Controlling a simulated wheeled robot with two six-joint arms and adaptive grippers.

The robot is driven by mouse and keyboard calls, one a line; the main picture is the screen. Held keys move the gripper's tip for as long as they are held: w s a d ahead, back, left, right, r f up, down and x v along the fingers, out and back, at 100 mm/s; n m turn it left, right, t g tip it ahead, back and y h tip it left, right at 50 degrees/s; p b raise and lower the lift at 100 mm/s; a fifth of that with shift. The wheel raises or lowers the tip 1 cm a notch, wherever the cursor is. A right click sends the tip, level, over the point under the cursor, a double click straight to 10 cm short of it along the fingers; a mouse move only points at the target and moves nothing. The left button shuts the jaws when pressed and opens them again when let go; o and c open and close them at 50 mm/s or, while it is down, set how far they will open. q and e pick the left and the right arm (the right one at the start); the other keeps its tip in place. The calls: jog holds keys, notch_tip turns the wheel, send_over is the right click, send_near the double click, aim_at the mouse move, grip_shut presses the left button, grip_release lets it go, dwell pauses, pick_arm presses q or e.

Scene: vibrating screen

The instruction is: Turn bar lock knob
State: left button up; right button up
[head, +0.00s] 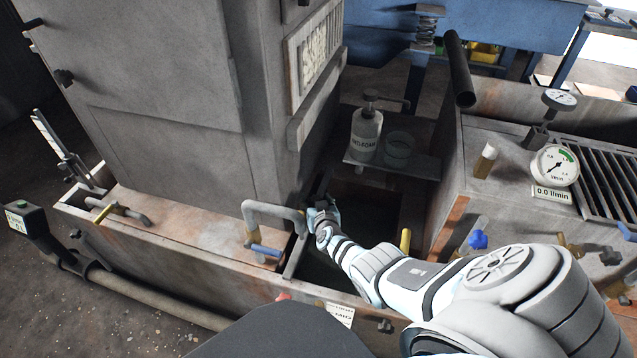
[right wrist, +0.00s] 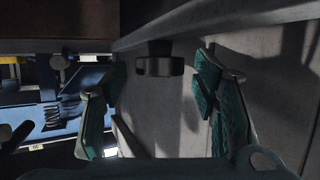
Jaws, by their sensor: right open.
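In the right wrist view a dark, short knob (right wrist: 160,65) sticks out under a grey ledge, against a pale metal wall; it looks like the bar lock knob. My right gripper (right wrist: 160,92) is open, with one green-padded finger to the left of the knob and one to the right. Neither finger visibly touches it, and the distance to it is hard to judge. In the head view the right gripper (head: 322,208) is low beside the big grey machine housing (head: 180,100), partly hidden by its own wrist. The knob is not visible there. My left gripper is not in view.
A bent grey pipe (head: 272,209) with a blue-handled valve (head: 265,249) stands just left of the right gripper. A shelf (head: 425,165) behind it holds a labelled bottle (head: 366,135) and a glass (head: 399,146). A tank with a gauge (head: 554,166) stands to the right.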

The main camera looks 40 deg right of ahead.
jog(key=s+a, duration=0.6)
jog(key=s, duration=0.5)
jog(key=shift+s+r, duration=0.2)
jog(key=shift+s, duration=0.15)
